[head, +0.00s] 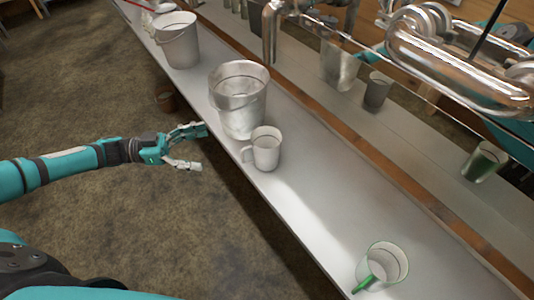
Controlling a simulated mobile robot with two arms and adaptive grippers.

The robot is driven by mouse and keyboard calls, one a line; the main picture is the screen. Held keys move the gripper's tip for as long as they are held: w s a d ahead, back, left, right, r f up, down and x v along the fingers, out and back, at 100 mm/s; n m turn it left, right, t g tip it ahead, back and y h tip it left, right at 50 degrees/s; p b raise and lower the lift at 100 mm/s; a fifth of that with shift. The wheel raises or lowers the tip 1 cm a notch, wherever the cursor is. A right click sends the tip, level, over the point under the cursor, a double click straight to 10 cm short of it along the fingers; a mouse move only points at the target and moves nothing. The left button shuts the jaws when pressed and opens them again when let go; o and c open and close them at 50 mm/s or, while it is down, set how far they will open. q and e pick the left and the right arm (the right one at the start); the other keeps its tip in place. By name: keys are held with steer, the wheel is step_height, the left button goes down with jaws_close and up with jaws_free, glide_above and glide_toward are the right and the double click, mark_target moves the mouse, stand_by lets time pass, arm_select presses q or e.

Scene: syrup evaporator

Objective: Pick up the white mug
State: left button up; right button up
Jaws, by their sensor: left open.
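The white mug (267,152) stands upright on the long pale counter (292,203), close to its front edge. Its handle points left, towards my left gripper. My left gripper (201,148) is open and empty, to the left of the mug and apart from it. It appears to be beyond the counter's edge, over the floor. My right gripper is not in view.
A metal bucket (239,105) stands right behind the mug, and another bucket (178,42) is further back. A clear cup with a green handle (384,265) is at the front right. Shiny metal pipework (440,45) hangs at upper right. The counter between mug and cup is clear.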

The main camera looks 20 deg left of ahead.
mark_target(265, 144)
arm_select(q)
steer(key=p+x, duration=0.2)
steer(key=x, duration=1.4)
steer(key=shift+d, duration=0.2)
steer(key=c, duration=1.3)
